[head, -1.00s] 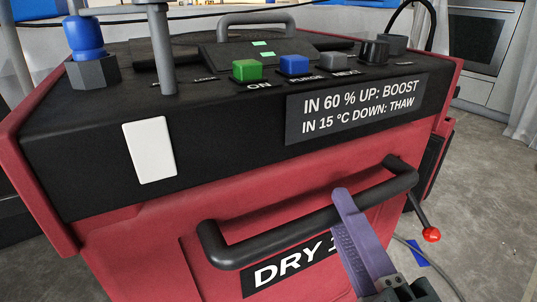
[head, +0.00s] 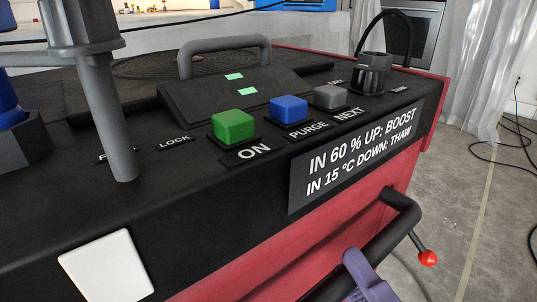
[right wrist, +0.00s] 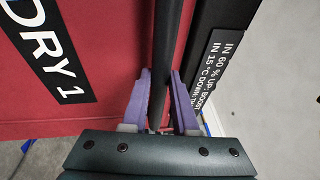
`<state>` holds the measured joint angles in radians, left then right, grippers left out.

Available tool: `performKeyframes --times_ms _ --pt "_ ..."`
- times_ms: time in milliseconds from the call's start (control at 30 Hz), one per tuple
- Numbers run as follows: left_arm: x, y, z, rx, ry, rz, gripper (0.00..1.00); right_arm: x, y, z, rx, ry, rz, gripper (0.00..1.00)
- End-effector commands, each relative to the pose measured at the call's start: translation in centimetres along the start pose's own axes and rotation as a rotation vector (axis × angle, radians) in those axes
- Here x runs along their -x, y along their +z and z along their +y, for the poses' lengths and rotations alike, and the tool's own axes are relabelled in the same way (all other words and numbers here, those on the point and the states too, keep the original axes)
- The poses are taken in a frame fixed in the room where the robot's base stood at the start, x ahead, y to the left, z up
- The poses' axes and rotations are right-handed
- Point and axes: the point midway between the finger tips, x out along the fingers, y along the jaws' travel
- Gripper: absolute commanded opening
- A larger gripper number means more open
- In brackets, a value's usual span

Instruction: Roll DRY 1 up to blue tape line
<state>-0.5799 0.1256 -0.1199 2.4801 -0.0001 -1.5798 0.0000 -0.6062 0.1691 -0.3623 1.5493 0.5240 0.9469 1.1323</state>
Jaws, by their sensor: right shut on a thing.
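DRY 1 is a red machine with a black top panel (head: 215,215) that fills most of the head view. Its label (right wrist: 47,45) reads "DRY 1" in the right wrist view. A black push bar (head: 385,238) runs along its red front; the bar also shows in the right wrist view (right wrist: 172,45). My right gripper (head: 358,262) has its purple fingers closed around this bar, one on each side in the right wrist view (right wrist: 160,88). A small blue strip (right wrist: 204,123) shows on the floor there; I cannot tell whether it is the tape line. My left gripper is out of view.
Green (head: 233,127), blue (head: 289,108) and grey (head: 330,97) buttons sit on the panel. A red-tipped lever (head: 428,258) sticks out at the right. Cables (head: 505,150) lie on the floor near a grey curtain (head: 490,65). Open concrete floor (head: 455,205) lies to the right.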

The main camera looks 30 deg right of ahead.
Motion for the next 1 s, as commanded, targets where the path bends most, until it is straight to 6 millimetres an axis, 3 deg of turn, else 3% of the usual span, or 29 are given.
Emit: performKeyframes --times_ms 67,100,367,667,767,1000 --pt "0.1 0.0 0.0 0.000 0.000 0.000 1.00 -0.3 0.0 -0.7 -0.001 -0.023 0.002 0.00" --pt "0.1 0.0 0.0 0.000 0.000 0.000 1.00 -0.3 0.0 -0.7 -0.001 -0.023 0.002 0.28" --pt "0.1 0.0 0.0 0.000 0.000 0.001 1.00 -0.2 0.0 -0.5 0.000 -0.016 0.002 0.57" --pt "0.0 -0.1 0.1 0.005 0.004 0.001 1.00 0.3 0.0 -0.2 0.001 -0.008 0.002 0.57" --pt "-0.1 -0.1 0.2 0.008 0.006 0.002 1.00 1.5 0.0 -0.1 0.001 -0.006 0.001 0.57" --pt "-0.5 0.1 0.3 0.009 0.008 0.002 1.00 6.4 0.0 0.0 0.002 -0.007 0.001 0.57"
